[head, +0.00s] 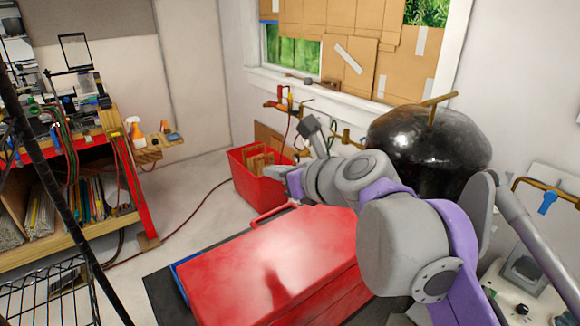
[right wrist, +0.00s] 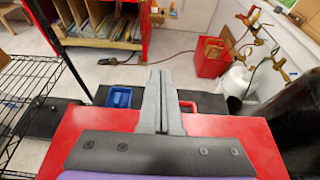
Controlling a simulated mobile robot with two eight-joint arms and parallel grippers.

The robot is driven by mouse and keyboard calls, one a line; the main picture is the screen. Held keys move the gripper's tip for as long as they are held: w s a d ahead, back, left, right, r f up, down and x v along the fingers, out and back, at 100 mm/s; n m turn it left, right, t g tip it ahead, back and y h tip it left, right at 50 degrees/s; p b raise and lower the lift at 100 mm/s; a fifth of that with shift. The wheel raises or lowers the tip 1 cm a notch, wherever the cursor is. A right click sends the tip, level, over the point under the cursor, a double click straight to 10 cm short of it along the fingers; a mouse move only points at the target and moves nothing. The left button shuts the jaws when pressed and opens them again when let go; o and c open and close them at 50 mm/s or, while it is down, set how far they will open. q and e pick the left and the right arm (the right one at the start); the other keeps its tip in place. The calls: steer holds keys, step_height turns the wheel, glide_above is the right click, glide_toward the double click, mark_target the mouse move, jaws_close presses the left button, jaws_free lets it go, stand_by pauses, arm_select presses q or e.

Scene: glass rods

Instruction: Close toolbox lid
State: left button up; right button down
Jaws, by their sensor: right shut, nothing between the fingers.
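The red toolbox (head: 270,265) sits low in front of me in the head view, with its broad lid lying flat across the top. I see no open gap, but my arm covers part of its right side, so I cannot tell if it is fully shut. A red handle (head: 272,213) shows at its far edge. My right gripper (head: 285,180) is shut and empty, beyond the toolbox's far edge in the picture. In the right wrist view its closed fingers (right wrist: 160,80) reach over the red lid (right wrist: 90,125); contact is not clear. My left gripper is not in view.
A blue bin (right wrist: 120,97) lies beside the toolbox on a dark surface. A red crate (head: 258,180) stands behind it, near a dark round vessel (head: 430,145). A shelf unit (head: 65,225) stands at left. Floor between is clear except for a red hose.

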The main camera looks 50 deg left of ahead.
steer(key=a+f, duration=0.3)
steer(key=f, duration=0.1)
steer(key=a+f+h+b, duration=0.1)
steer(key=a+f, duration=0.2)
steer(key=f, duration=0.1)
steer(key=a+f+h, duration=0.1)
steer(key=a+f, duration=0.2)
steer(key=f, duration=0.2)
steer(key=shift+w, duration=0.3)
steer(key=shift+a+f+b, duration=0.15)
steer(key=shift+f+b, duration=0.15)
steer(key=shift+f, duration=0.55)
